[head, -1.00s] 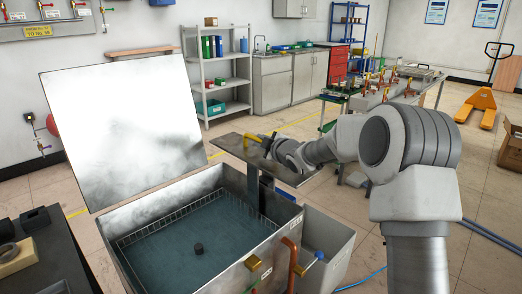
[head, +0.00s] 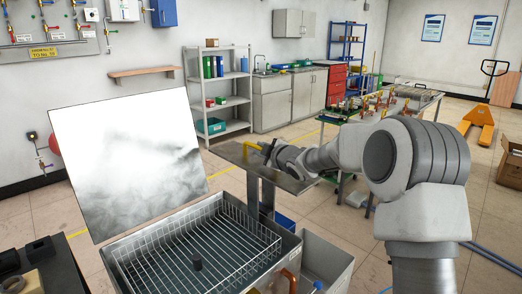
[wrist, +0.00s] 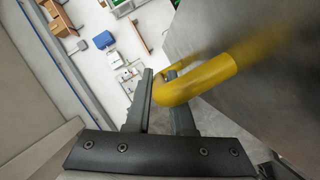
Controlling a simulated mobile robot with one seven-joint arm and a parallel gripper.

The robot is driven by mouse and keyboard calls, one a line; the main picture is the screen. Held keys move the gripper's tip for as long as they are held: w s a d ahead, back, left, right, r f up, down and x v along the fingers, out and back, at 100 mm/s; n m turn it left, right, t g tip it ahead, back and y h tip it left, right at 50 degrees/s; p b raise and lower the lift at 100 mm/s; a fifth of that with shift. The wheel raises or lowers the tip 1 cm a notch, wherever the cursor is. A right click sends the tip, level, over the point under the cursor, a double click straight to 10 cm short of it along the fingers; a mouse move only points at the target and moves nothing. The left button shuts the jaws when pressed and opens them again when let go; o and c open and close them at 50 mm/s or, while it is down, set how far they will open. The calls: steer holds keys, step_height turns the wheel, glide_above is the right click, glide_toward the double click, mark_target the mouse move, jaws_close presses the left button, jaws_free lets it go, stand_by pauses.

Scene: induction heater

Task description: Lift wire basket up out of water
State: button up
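The wire basket (head: 205,246) sits high in the open metal tank (head: 285,262), its top rim about level with the tank's edges. Its bars show clear, with no water visible over them. A small dark cylinder (head: 197,264) is in the basket. A flat metal plate (head: 236,152) on an upright stands at the tank's right side and carries a yellow handle (head: 252,147). My gripper (head: 268,150) is at this handle. In the wrist view, the fingers (wrist: 163,88) close around the yellow handle (wrist: 205,78). The water surface is hidden.
The tank's raised lid (head: 130,160) tilts up behind it. A dark bench (head: 50,275) is at the lower left. A shelf rack (head: 222,95) and a worktable (head: 415,100) stand farther back.

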steer(key=o, duration=0.4)
steer(key=shift+r, duration=0.45)
steer(key=shift+o, duration=0.2)
steer(key=shift+f, duration=0.15)
steer(key=p+v, duration=0.1)
steer(key=v, duration=1.6)
steer(key=shift+s+d, duration=0.15)
steer(key=shift+s, duration=0.05)
